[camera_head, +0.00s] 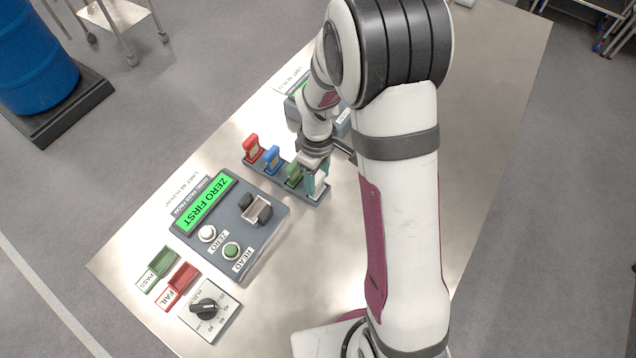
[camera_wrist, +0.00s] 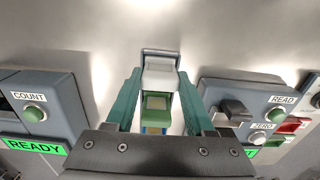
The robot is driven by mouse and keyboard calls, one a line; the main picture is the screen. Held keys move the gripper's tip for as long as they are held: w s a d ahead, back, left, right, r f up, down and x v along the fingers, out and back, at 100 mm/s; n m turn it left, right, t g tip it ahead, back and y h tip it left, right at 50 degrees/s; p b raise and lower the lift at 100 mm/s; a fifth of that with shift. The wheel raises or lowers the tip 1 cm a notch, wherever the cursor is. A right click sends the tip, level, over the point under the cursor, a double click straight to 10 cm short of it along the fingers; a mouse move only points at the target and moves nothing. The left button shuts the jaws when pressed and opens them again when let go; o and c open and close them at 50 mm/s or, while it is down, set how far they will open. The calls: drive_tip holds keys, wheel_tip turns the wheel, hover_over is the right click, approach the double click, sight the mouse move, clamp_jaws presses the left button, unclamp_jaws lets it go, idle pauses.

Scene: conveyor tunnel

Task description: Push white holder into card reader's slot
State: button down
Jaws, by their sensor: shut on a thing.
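The white holder (camera_head: 320,184) is at the near right end of a grey rack (camera_head: 312,198). In the wrist view the white holder (camera_wrist: 160,76) lies between the teal fingers of my gripper (camera_wrist: 158,88). My gripper (camera_head: 314,176) is shut on it from above, and the holder appears to sit still in the rack. A green holder (camera_head: 293,174) is right beside it, also in the wrist view (camera_wrist: 156,103). No card reader slot can be clearly made out; a box with a COUNT button (camera_wrist: 34,113) and a READY display is partly cut off.
A red holder (camera_head: 252,150) and a blue holder (camera_head: 272,158) share the rack. A grey console (camera_head: 262,240) with a ZERO FIRST display, dark jaws and two buttons stands left of it. PASS and FAIL trays (camera_head: 182,280) and a dial (camera_head: 208,305) lie nearer. My arm hides much of the table's right.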

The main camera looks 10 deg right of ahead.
sight(318, 177)
drive_tip(key=shift+r, duration=1.5)
drive_tip(key=shift+r, duration=0.5)
